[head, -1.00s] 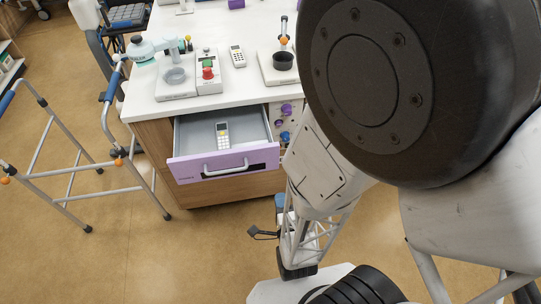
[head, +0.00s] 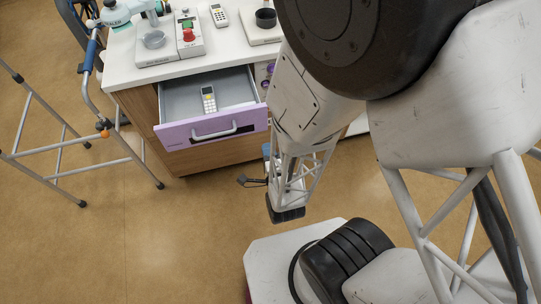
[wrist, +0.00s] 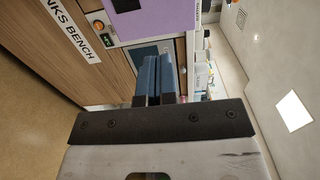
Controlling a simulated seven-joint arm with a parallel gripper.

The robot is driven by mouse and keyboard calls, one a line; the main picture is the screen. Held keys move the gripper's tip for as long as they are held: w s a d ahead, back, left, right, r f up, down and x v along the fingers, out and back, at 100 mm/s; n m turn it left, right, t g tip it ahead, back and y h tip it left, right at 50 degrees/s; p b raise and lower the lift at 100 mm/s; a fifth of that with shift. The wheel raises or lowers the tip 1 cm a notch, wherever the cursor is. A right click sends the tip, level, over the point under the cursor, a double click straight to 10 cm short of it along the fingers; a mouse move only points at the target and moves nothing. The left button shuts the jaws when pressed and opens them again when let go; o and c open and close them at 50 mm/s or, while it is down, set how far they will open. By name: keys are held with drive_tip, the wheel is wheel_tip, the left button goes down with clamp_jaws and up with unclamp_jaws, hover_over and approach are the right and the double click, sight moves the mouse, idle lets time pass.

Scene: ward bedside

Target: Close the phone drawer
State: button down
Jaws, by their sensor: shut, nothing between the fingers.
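The phone drawer (head: 212,128) is open in the head view. It has a lilac front, a grey inside and a light bar handle (head: 214,133). A phone (head: 208,99) with a keypad lies inside it. In the wrist view my gripper (wrist: 160,62) shows as two dark blue fingers side by side, shut and empty. They point toward the cabinet, with a lilac panel (wrist: 127,6) beyond them near the top edge. I cannot tell how far the fingertips are from it. In the head view my arm covers the right of the cabinet, and my fingertips are hard to make out.
The white counter top (head: 120,72) above the drawer holds a device with a red button (head: 188,35), a handset (head: 218,15) and a dark cup (head: 265,17). A walking frame (head: 102,124) stands left of the cabinet. The floor in front (head: 150,240) is clear.

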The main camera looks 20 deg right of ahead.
sight(247, 81)
drive_tip(key=w, duration=1)
drive_tip(key=shift+w, duration=0.1)
drive_tip(key=w, duration=2.2)
drive_tip(key=shift+s, duration=0.15)
drive_tip(key=s, duration=1.4)
drive_tip(key=shift+s, duration=0.25)
